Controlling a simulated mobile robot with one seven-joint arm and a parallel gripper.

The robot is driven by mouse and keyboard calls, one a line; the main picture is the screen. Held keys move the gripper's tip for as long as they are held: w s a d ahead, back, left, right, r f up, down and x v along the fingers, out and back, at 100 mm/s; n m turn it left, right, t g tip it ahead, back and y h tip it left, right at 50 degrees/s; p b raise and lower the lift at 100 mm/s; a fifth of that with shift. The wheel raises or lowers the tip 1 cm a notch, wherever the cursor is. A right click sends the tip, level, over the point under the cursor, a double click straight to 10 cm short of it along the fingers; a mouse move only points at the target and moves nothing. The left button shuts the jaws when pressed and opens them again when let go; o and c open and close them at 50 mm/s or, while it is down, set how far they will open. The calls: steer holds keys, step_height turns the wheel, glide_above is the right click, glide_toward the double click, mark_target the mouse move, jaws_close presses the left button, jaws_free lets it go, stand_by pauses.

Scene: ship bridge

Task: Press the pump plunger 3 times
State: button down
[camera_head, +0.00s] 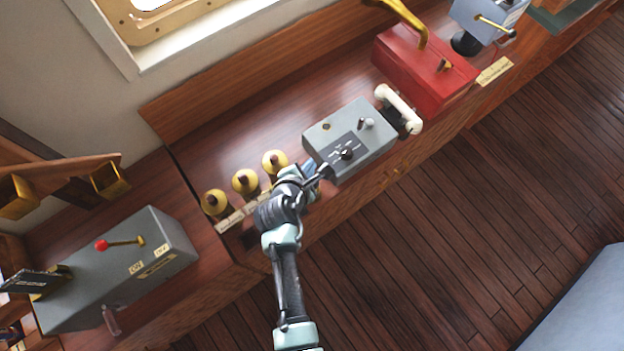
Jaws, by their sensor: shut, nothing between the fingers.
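No part is clearly marked as the pump plunger at this size. Three round brass fittings with dark knobs stand in a row on the wooden console: a left one (214,202), a middle one (245,181) and a right one (274,161). My gripper (325,172) is shut and empty, at the near left edge of the grey control box, close to the black knob. I cannot tell whether it touches the box. My wrist hides part of the console by the right brass fitting.
A white handset (398,109) sits beside the grey control box. A red box (425,72) with a brass lever stands farther right. A larger grey box (115,272) with a red-knobbed lever is at lower left. The wooden floor (440,240) in front is clear.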

steer(key=shift+d+f, duration=0.1)
step_height(320, 180, down, 8)
steer(key=b, duration=0.7)
steer(key=shift+b, duration=0.4)
steer(key=shift+f, duration=0.35)
stand_by(1.2)
steer(key=shift+f+b, duration=0.4)
steer(key=shift+b, duration=0.1)
steer(key=shift+s+f+b, duration=0.1)
steer(key=shift+f+b, duration=1)
steer(key=shift+f, duration=0.55)
stand_by(1.1)
steer(key=shift+r, duration=0.15)
steer(key=shift+r+p, duration=1.9)
steer(key=shift+p, duration=0.2)
